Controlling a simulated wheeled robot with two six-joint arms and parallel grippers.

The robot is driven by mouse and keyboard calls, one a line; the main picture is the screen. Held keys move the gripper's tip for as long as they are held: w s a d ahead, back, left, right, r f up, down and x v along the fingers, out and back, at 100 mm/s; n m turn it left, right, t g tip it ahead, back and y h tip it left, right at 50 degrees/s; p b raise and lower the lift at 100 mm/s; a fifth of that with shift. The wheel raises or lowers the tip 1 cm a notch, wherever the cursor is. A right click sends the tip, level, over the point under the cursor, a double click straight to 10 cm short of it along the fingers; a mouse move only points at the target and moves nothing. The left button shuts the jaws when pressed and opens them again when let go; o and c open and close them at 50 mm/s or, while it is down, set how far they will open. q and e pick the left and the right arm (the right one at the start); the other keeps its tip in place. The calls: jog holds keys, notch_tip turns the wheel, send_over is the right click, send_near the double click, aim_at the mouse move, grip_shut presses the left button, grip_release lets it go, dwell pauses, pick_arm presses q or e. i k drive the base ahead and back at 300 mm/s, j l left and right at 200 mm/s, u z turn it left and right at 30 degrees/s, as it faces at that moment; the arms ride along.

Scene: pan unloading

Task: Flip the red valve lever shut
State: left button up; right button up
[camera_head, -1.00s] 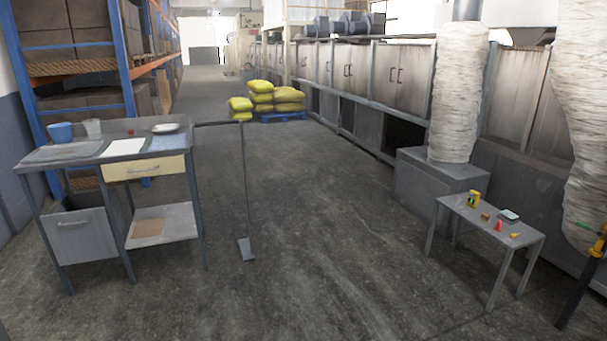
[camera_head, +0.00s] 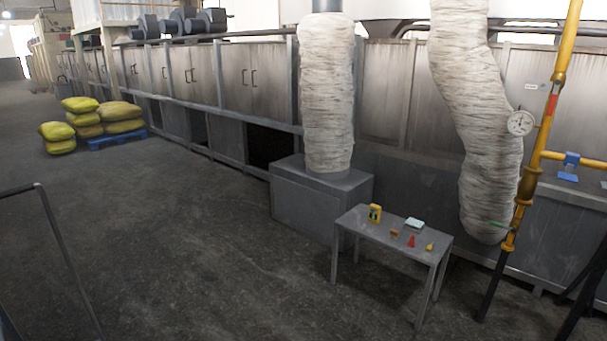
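A narrow red piece (camera_head: 551,104) lies along the upright yellow pipe (camera_head: 534,160) at the right, just above and right of a round white gauge (camera_head: 520,123). It may be the red valve lever, but it is too small to be sure. A blue fitting (camera_head: 571,159) sits on the yellow side pipe to its right. A small green piece (camera_head: 497,224) shows low beside the upright pipe. Neither of my grippers is in view.
A grey table (camera_head: 378,226) with a yellow box (camera_head: 375,213), a red cone (camera_head: 412,241) and other small things stands left of the pipe. Wrapped ducts (camera_head: 327,95) and cabinets line the wall. Yellow sacks (camera_head: 123,117) lie far left.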

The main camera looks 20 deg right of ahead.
aim_at(555, 90)
jog(key=i+l+z, duration=0.3)
jog(key=z, duration=0.15)
jog(key=i+l+z, duration=0.15)
jog(key=i+z, duration=0.3)
jog(key=i+l+z, duration=0.1)
jog(key=i+z, duration=0.15)
jog(key=z, duration=0.2)
jog(key=i+z, duration=0.4)
jog(key=k+j, duration=0.05)
